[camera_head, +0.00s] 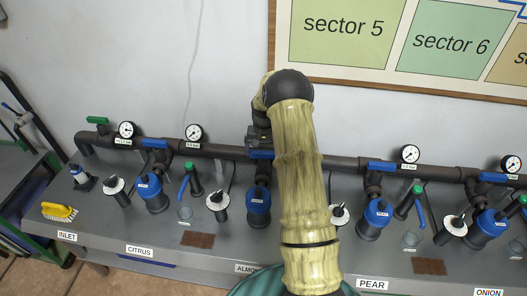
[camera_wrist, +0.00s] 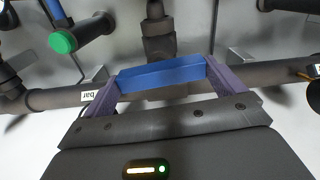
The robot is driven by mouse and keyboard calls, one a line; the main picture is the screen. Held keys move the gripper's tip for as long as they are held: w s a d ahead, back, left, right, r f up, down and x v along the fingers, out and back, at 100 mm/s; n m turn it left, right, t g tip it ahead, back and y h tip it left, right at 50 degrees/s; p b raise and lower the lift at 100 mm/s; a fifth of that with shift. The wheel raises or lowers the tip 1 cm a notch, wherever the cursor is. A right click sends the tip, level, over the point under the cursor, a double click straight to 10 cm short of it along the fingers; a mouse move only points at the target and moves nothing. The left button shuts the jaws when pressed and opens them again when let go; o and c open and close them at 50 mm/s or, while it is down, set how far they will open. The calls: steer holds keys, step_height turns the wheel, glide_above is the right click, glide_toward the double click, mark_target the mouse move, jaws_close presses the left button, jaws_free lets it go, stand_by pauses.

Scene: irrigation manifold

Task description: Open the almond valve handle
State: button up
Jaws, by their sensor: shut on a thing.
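The blue almond valve handle (camera_head: 261,154) is on the main dark pipe, above the ALMOND label (camera_head: 246,268). In the wrist view the blue handle (camera_wrist: 162,75) spans between the two purple fingers of my gripper (camera_wrist: 161,82), which are shut on its ends. The handle looks roughly in line with the pipe. In the head view my gripper (camera_head: 258,138) is dark and small at the handle, and my arm hides what lies just right of it.
Other blue handles sit on the pipe at citrus (camera_head: 155,143) and pear (camera_head: 382,166). Pressure gauges (camera_head: 194,132) stand up from the pipe. Blue filters (camera_head: 258,202) and green-capped valves (camera_head: 193,178) crowd the bench in front. A yellow brush (camera_head: 60,212) lies at the left.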

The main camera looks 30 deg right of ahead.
mark_target(263, 152)
steer(key=n+b, duration=0.1)
steer(key=n, duration=0.2)
steer(key=shift+n, duration=0.3)
steer(key=n, duration=0.4)
steer(key=shift+n+b, duration=0.3)
steer(key=shift+b, duration=0.05)
steer(key=n, duration=0.4)
steer(key=shift+r+n, duration=0.1)
steer(key=shift+n, duration=0.2)
steer(key=shift+w+n, duration=0.1)
steer(key=shift+n, duration=2)
steer(key=o, duration=0.6)
step_height(263, 152, up, 17)
steer(key=b, duration=0.3)
steer(key=shift+r, duration=0.2)
